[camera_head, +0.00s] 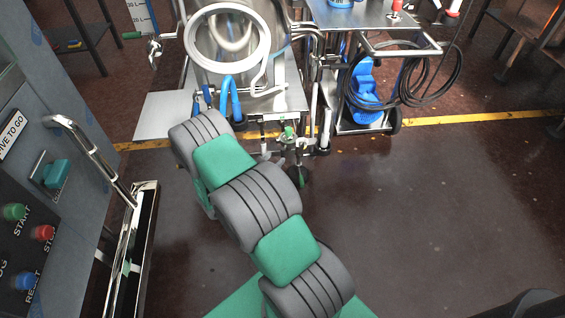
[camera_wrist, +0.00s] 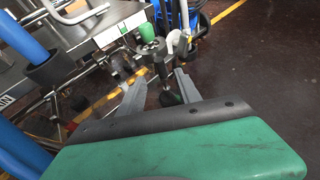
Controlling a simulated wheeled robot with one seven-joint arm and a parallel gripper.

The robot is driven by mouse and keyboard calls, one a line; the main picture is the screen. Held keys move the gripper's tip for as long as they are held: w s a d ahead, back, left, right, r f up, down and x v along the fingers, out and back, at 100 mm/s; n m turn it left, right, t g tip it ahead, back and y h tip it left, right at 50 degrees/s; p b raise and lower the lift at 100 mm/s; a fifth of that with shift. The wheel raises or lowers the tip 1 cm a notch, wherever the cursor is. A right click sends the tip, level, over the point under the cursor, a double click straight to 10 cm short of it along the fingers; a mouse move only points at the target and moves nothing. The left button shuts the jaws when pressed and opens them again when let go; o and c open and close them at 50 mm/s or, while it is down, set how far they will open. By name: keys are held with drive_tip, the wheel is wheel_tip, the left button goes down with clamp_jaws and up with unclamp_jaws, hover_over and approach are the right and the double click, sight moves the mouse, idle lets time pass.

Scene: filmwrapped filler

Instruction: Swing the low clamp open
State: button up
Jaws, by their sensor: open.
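A metal clamp-like fitting with a dark knob (camera_wrist: 153,50) and a stem pointing down shows in the wrist view. A green handle or cap (camera_wrist: 147,32) is just behind it. I take this fitting to be the low clamp; it also seems to show in the head view (camera_head: 291,143), low on the machine's piping. My gripper (camera_wrist: 161,86) is open, its two grey fingers pointing at the fitting. The stem shows between the fingers, with no clear contact. In the head view my arm hides the gripper. I cannot tell whether the clamp is shut.
A steel machine with a round white ring (camera_head: 227,38) stands ahead, with blue hoses (camera_head: 231,98) below it. A cart with a coiled black hose (camera_head: 432,75) is to its right. A control cabinet (camera_head: 35,185) and chrome rail (camera_head: 130,250) flank the left. Floor at right is clear.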

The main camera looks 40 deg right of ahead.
sight(282, 153)
drive_tip(key=b+x, duration=0.1)
drive_tip(key=x, duration=0.7)
drive_tip(key=shift+b, duration=0.3)
drive_tip(key=shift+s, duration=0.1)
drive_tip(key=shift+c, duration=0.6)
clamp_jaws()
drive_tip(key=shift+s+d+r, duration=0.1)
drive_tip(key=shift+d, duration=0.05)
